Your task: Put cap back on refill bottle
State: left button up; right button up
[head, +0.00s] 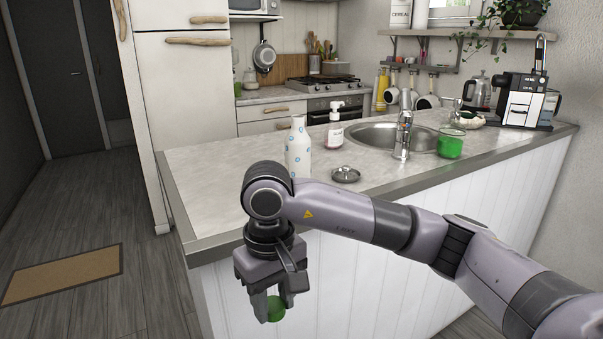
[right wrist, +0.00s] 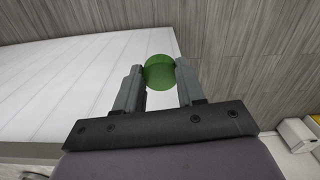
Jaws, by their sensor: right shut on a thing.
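My right gripper (head: 269,308) hangs down in front of the counter's near side, below the top. It is shut on a small green round thing (head: 276,309), possibly the cap. The right wrist view shows this green thing (right wrist: 159,73) between the two fingertips (right wrist: 159,80). A tall white bottle with blue marks (head: 298,152), likely the refill bottle, stands upright on the counter, behind my right arm. Its foot is partly hidden by the arm; I see no separate cap on its narrow top. My left gripper is not in view.
On the counter (head: 205,190) are a round metal lid (head: 345,174), a soap pump bottle (head: 335,128), a sink (head: 372,137) with a tap (head: 402,140), and a green glass (head: 451,144). The counter's left part is clear. A brown mat (head: 62,275) lies on the floor.

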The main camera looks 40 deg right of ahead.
aim_at(296, 142)
jog(key=i+l, duration=0.1)
jog(key=l, duration=0.35)
jog(key=l+z, duration=0.1)
jog(key=l, duration=0.4)
jog(key=i+l, duration=0.15)
jog(key=l, duration=0.3)
jog(key=i+l+z, duration=0.1)
jog(key=l, duration=0.35)
